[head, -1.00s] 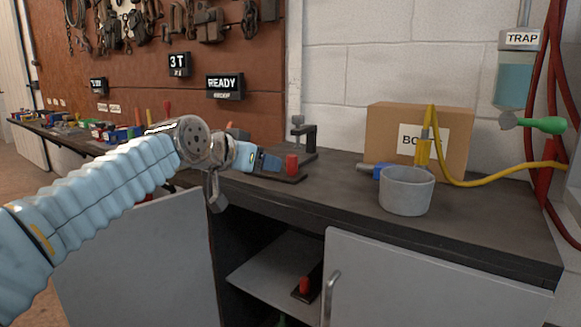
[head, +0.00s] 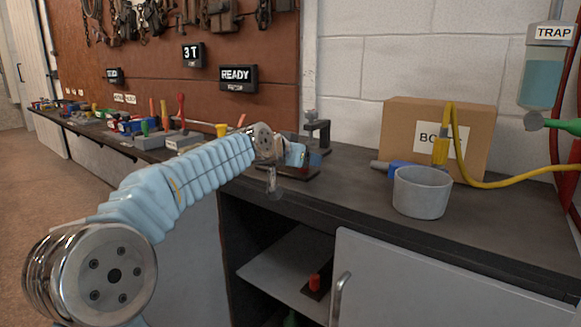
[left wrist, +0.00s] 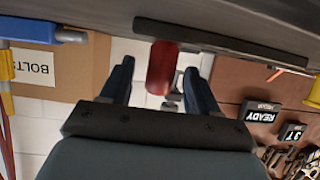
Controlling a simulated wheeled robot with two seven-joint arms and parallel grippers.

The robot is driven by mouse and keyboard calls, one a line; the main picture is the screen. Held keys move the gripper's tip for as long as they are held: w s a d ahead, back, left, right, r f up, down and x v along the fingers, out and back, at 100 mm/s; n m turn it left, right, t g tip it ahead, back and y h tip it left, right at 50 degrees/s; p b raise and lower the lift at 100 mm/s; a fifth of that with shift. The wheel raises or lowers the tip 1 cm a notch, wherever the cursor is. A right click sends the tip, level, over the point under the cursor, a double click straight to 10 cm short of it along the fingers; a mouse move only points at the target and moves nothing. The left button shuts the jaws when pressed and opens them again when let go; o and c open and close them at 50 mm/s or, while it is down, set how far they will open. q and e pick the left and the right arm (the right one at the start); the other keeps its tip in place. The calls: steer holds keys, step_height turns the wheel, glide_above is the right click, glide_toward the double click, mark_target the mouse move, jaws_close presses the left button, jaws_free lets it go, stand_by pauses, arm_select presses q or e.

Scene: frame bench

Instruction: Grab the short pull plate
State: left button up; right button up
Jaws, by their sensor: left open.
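A dark flat plate (head: 298,174) with an upright red knob lies on the bench. The plate (left wrist: 225,46) and its red knob (left wrist: 162,68) show upside down in the left wrist view. My left gripper (head: 312,160) is open at the plate, and the knob lies between its two dark blue fingers (left wrist: 160,66) in the wrist picture, with a gap on each side. In the head view the gripper hides the knob. A second dark plate (head: 316,289) with a red knob (head: 314,281) lies on the shelf below. I cannot tell which plate is the short one.
A black clamp-like stand (head: 318,132) rises just behind the plate. A grey pot (head: 421,193), a blue tool (head: 400,170) and a cardboard box (head: 484,122) stand to the right. Several coloured tools line the bench at left. A cabinet door (head: 410,270) partly covers the opening below.

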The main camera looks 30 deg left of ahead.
arm_select(q)
steer(key=shift+w+f, duration=0.25)
steer(key=shift+w, duration=0.25)
steer(key=shift+c, duration=0.2)
jaws_close()
steer(key=shift+r, duration=0.15)
